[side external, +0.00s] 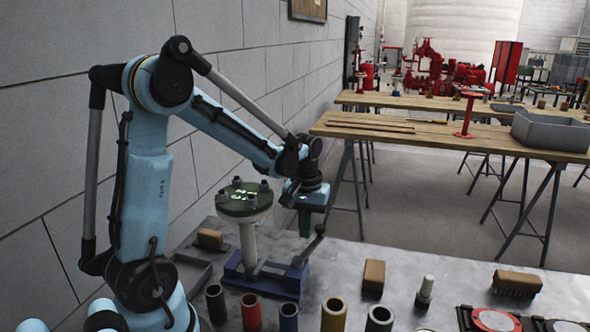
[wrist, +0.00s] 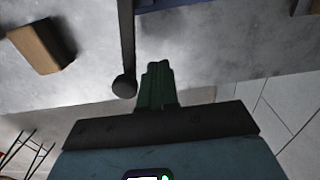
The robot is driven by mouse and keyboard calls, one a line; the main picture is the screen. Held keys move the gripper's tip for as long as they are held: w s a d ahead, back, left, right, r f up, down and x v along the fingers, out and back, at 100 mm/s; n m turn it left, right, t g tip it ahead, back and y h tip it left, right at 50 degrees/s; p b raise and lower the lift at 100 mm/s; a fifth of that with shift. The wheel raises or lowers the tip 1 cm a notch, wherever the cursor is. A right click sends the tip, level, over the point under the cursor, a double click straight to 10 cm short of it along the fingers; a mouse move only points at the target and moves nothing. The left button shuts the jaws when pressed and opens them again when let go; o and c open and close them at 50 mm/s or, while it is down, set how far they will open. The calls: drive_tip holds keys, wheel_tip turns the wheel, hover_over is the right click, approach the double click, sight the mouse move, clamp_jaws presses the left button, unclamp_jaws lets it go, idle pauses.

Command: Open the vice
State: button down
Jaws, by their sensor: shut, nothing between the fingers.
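The vice's dark lever (side external: 308,248) slants up to the right and ends in a ball. My gripper (side external: 304,228) points down just above and beside that lever's end, with its green fingers shut and empty. In the wrist view the shut fingers (wrist: 158,72) are right of the lever (wrist: 126,45) and its ball end, apart from it in the picture. A strip of the blue vice (wrist: 175,4) shows at the top edge.
Several coloured cylinders (side external: 288,318) stand along the front of the bench. A brown block (side external: 373,276) lies right of the vice; a brown block also shows in the wrist view (wrist: 36,46). A grey wall (side external: 60,180) runs along the left. Bench between vice and block is clear.

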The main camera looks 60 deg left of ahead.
sight(324, 227)
drive_tip(key=shift+w+d, duration=0.1)
idle(0.3)
drive_tip(key=shift+w+d, duration=0.65)
drive_tip(key=shift+w, duration=0.05)
drive_tip(key=shift+w+d, duration=0.25)
drive_tip(key=shift+d, duration=0.05)
drive_tip(key=shift+w+d, duration=0.4)
drive_tip(key=shift+d, duration=0.2)
drive_tip(key=shift+w+d, duration=0.3)
drive_tip(key=shift+d, duration=0.8)
